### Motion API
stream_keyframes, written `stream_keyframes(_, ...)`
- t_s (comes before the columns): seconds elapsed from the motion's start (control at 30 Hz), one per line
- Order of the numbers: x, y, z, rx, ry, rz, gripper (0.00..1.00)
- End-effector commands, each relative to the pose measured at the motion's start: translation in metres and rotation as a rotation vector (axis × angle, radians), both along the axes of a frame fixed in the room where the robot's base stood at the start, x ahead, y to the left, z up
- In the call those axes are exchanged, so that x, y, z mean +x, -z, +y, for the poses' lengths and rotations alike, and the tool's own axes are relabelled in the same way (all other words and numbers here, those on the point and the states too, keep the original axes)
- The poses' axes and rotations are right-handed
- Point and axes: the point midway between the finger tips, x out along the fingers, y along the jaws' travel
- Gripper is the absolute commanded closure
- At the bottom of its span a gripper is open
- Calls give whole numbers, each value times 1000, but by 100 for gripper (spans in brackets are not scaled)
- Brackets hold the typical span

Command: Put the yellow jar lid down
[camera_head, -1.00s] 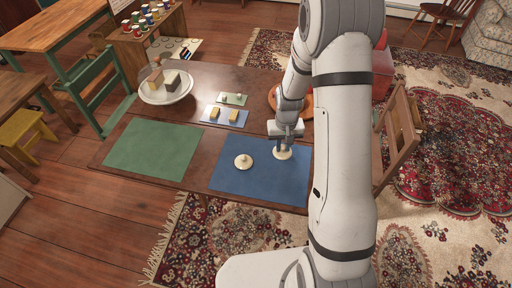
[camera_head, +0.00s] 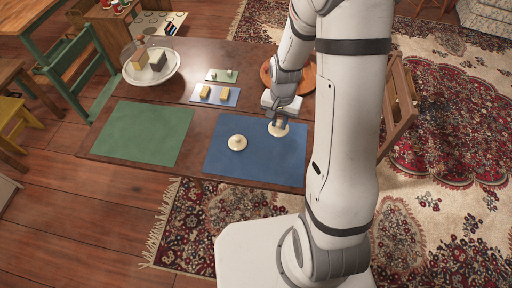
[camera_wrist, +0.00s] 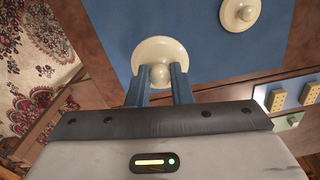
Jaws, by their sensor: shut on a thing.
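A pale yellow, round jar lid with a knob (camera_wrist: 160,52) is between the fingers of my gripper (camera_wrist: 160,84) in the wrist view. My gripper (camera_head: 277,122) is shut on its knob. In the head view the held lid (camera_head: 279,130) is over the back right part of the blue mat (camera_head: 255,165); I cannot tell whether it touches the mat. A second, similar pale lid (camera_head: 237,143) with a knob lies on the blue mat to the left. It also shows at the top of the wrist view (camera_wrist: 240,12).
A green mat (camera_head: 143,134) lies bare on the left of the brown table. Behind are a blue tray (camera_head: 215,101) with two yellow blocks, a small green tray (camera_head: 221,75) and a white plate (camera_head: 150,78) with blocks. A wooden chair (camera_head: 398,105) stands at the right.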

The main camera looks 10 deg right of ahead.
Motion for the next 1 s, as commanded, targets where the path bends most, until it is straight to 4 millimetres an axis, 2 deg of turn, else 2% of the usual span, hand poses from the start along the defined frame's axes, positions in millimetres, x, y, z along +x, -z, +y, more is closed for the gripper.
stream_keyframes(0.17,-17,0,0,0,132,2,100)
stream_keyframes(0.43,-18,43,0,0,144,4,100)
stream_keyframes(0.63,-18,60,1,0,142,4,100)
stream_keyframes(0.83,-18,87,1,0,141,4,100)
stream_keyframes(1.0,-17,94,1,0,141,0,100)
